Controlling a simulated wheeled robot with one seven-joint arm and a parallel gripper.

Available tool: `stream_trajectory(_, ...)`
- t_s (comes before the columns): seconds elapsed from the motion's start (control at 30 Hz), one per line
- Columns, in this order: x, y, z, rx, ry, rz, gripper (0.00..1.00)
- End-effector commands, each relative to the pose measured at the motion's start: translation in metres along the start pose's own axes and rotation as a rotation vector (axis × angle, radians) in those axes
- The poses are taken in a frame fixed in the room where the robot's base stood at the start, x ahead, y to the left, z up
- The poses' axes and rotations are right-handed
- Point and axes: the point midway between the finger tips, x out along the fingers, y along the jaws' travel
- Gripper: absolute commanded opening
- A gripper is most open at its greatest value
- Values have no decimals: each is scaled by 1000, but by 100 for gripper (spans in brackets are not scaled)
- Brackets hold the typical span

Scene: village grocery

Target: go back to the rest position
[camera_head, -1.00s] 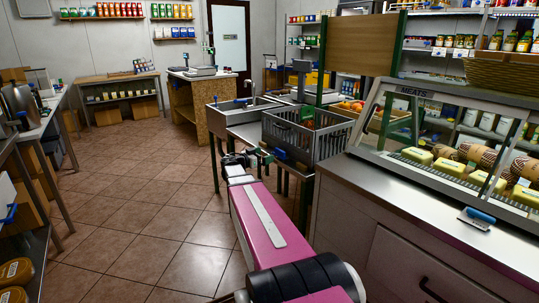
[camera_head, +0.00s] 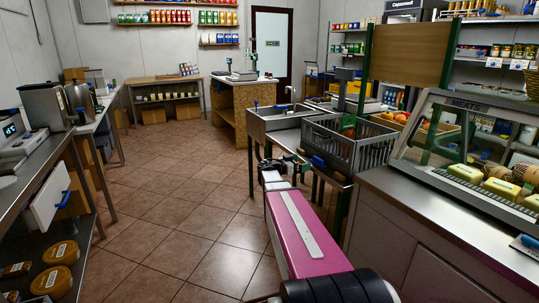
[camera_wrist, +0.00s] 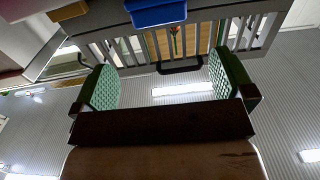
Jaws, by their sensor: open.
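My gripper (camera_head: 279,166) is at the end of my pink arm, just in front of and to the left of the grey slatted crate. In the wrist view my gripper (camera_wrist: 162,88) has its two green pads wide apart, with nothing between them. The wrist view looks upward, with ceiling lights and the crate's slatted side beyond the fingers. My arm reaches forward from the bottom of the head view, over the floor to the left of the meats counter.
The grey crate (camera_head: 372,154) stands by the sink (camera_head: 284,123), close to my gripper. The glass meats case (camera_head: 486,125) and its counter (camera_head: 440,213) are on the right. A shelf unit with round yellow tubs (camera_head: 52,283) is on the left. The tiled floor (camera_head: 180,215) between is clear.

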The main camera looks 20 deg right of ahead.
Motion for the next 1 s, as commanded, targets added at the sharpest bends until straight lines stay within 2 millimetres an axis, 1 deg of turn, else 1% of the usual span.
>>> stream_trajectory(0.13,-2,2,3,-11,-14,1,100)
stream_trajectory(0.23,-9,9,15,-60,-68,2,100)
stream_trajectory(0.27,-13,12,20,-82,-95,1,100)
stream_trajectory(0.37,-30,26,46,-188,-216,-10,100)
stream_trajectory(0.47,-53,43,77,-322,-366,-43,100)
stream_trajectory(0.5,-64,49,90,-378,-429,-65,100)
stream_trajectory(0.57,-83,60,108,-463,-526,-107,100)
stream_trajectory(0.6,-96,67,121,-523,-591,-141,100)
stream_trajectory(0.67,-117,78,139,-608,-689,-203,100)
stream_trajectory(0.7,-132,86,150,-665,-752,-251,100)
stream_trajectory(0.77,-155,96,165,-744,-843,-331,100)
stream_trajectory(0.8,-171,104,174,-793,-902,-389,100)
stream_trajectory(0.87,-196,114,187,-865,-983,-487,100)
stream_trajectory(0.9,-212,122,194,-907,-1034,-557,100)
stream_trajectory(0.97,-236,131,202,-962,-1102,-664,100)
stream_trajectory(1.0,-251,137,207,-992,-1140,-734,100)
